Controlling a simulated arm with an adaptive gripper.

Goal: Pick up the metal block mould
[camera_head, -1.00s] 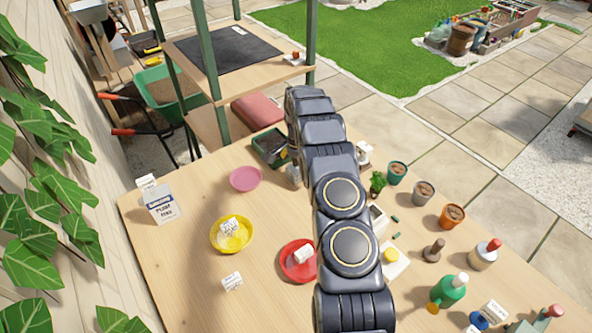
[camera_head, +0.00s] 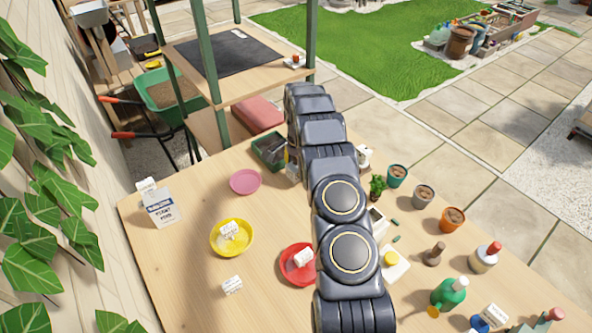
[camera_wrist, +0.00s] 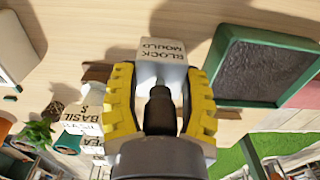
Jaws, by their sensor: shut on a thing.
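The metal block mould (camera_wrist: 162,52) is a pale grey block with a dark handle. Its BLOCK MOULD lettering appears upside down in the wrist view. My gripper (camera_wrist: 161,84) has its two yellow-padded fingers on either side of the mould and is shut on it. The dark handle points back toward my palm. In the head view my arm covers most of the gripper and the mould. I cannot tell whether the mould touches the table.
A green tray with dark filling (camera_wrist: 223,75) lies close on the right in the wrist view; it also shows in the head view (camera_head: 256,151). Pink (camera_head: 245,182), yellow (camera_head: 217,247) and red (camera_head: 288,272) saucers lie nearer on the table. Pots stand right of my arm.

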